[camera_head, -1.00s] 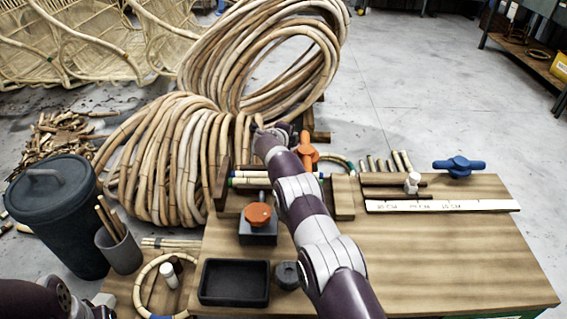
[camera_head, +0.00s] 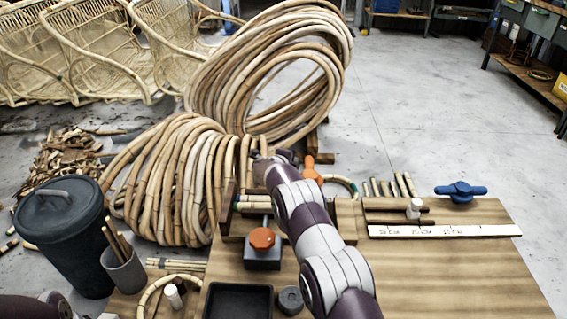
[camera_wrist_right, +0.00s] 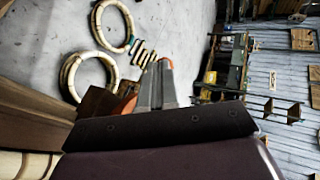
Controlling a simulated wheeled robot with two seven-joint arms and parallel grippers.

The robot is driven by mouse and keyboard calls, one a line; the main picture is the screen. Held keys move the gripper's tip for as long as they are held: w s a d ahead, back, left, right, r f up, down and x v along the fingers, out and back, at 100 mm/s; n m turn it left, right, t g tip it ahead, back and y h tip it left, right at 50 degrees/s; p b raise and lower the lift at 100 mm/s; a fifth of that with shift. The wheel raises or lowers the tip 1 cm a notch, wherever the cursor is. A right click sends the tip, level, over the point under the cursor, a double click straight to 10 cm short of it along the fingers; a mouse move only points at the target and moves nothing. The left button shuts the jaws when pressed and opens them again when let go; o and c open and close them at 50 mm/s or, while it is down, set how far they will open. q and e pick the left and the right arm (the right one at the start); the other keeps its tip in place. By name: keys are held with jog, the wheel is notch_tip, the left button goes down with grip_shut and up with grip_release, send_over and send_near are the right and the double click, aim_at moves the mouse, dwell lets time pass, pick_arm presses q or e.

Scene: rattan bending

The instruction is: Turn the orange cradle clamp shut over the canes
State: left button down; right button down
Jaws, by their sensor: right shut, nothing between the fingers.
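The orange cradle clamp (camera_head: 312,171) stands at the back edge of the bench, partly hidden by my right arm in the head view. In the right wrist view, orange parts of it (camera_wrist_right: 124,108) show beside and beyond my fingers. Light canes (camera_head: 256,203) lie in the wooden cradle (camera_head: 345,220); my forearm covers much of them. My right gripper (camera_head: 286,156) is at the clamp, its fingers shut and empty; they show in the wrist view (camera_wrist_right: 157,85). Whether they touch the clamp I cannot tell. My left arm shows only at the bottom left corner, its gripper out of view.
An orange knob (camera_head: 262,238) on a dark block and a black tray (camera_head: 238,301) sit left of my forearm. A blue handle (camera_head: 460,191) and a ruler (camera_head: 445,231) lie at right. Large cane coils (camera_head: 180,180) stand behind. The bench's right front is clear.

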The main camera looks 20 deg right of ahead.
jog(key=p+v, duration=0.2)
jog(key=v, duration=0.7)
jog(key=shift+f+p, duration=0.1)
jog(key=shift+p, duration=0.2)
